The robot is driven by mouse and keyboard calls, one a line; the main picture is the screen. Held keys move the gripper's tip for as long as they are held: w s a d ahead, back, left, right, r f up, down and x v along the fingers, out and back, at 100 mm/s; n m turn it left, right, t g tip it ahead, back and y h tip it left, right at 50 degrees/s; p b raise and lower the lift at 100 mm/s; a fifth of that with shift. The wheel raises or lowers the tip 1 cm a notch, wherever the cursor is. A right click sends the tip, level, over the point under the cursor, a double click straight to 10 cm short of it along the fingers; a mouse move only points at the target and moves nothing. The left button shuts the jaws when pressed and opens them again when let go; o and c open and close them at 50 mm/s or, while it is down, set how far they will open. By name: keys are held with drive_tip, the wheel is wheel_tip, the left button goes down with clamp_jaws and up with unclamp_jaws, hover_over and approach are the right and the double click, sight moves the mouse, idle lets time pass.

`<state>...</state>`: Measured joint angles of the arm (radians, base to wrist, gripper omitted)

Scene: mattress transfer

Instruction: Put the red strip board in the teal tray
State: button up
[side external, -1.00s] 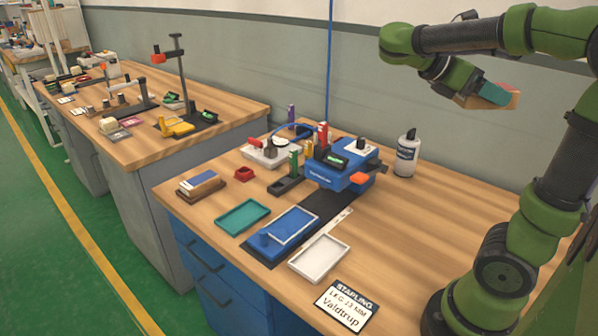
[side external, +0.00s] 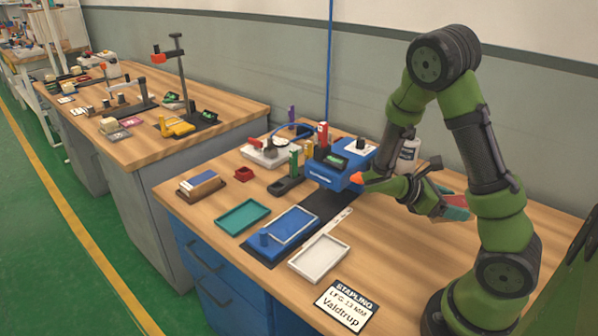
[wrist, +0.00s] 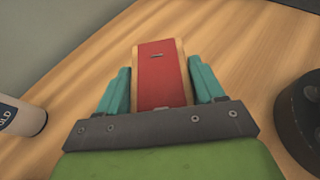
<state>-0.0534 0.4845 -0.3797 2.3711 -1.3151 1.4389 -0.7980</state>
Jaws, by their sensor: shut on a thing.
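The red strip board (wrist: 160,80) is a pale wooden block with a red top and a small dark mark on it. My gripper (wrist: 163,88) is shut on it, with a teal finger on each side in the wrist view. In the side view my gripper (side external: 456,204) is above the right part of the bench, and the board is partly hidden by my arm. The teal tray (side external: 243,217) lies flat and empty on the bench, far to the left of my gripper.
A blue stapling machine (side external: 335,168) stands between my gripper and the teal tray. A blue fixture (side external: 285,230) and a white tray (side external: 319,260) lie right of the teal tray.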

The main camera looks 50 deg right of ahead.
sight(437, 241)
drive_tip(key=shift+f, duration=4.3)
drive_tip(key=shift+f, duration=0.15)
drive_tip(key=o, duration=1.2)
